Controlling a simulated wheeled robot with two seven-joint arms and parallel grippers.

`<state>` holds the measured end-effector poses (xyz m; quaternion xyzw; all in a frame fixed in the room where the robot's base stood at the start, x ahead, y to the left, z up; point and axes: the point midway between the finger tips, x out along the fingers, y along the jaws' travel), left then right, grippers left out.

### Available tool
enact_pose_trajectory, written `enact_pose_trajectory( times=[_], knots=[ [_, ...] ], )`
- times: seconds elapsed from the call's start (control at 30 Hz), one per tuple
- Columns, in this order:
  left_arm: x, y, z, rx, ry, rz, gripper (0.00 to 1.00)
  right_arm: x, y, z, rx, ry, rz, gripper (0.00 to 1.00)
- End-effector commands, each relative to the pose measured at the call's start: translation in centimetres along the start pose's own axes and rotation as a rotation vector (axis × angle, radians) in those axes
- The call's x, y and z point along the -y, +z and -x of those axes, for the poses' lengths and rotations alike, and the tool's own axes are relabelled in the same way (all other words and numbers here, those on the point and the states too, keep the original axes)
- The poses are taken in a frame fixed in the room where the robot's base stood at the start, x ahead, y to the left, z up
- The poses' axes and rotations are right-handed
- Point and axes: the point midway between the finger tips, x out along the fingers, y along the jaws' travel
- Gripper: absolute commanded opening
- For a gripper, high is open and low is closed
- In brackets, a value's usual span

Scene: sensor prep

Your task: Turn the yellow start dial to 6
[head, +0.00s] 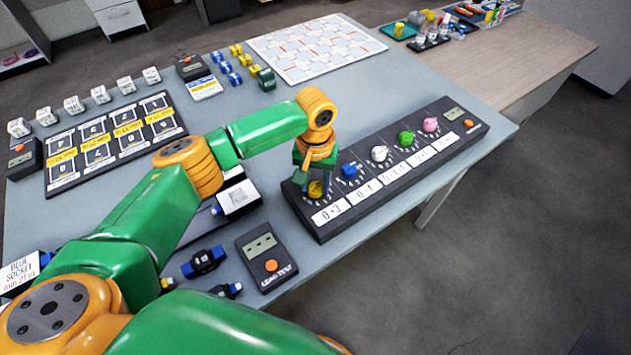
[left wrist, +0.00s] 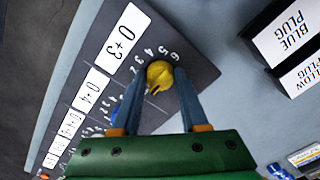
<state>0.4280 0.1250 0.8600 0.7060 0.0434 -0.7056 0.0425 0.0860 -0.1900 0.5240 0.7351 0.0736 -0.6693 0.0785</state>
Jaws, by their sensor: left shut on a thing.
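The yellow start dial (head: 316,189) sits at the left end of a dark dial panel (head: 398,170), beside a white card (head: 331,212) reading "0+3". My left gripper (head: 313,182) reaches down over the dial, and its fingers are shut on it. In the left wrist view the yellow dial (left wrist: 159,76) is between the two grey fingertips, with white scale numbers up to 6 printed around it. I cannot tell for sure which number the dial points at. My right gripper is not in view.
Blue (head: 351,170), white (head: 379,153), green (head: 406,138) and pink (head: 430,124) dials follow along the panel to the right. A dark tester box (head: 262,257) with an orange button lies in front of the panel. The table's right edge runs close to the panel.

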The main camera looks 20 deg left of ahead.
Motion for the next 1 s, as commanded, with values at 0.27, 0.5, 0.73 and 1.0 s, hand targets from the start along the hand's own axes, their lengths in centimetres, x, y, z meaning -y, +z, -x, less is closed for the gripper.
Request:
enact_pose_trajectory(
  times=[0.27,0.5,0.73,1.0],
  knots=[
    [0.0,0.0,0.3,0.001,0.0,-0.057,0.0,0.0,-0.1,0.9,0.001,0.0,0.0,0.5],
    [0.0,0.0,0.5,0.002,0.001,-0.227,0.0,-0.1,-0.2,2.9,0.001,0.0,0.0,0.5],
    [0.0,0.0,0.4,0.001,0.002,-0.445,0.0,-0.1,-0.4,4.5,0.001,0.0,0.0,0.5],
    [0.0,0.0,0.3,0.0,0.001,-0.701,0.0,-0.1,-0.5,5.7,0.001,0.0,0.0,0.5]
  ],
)
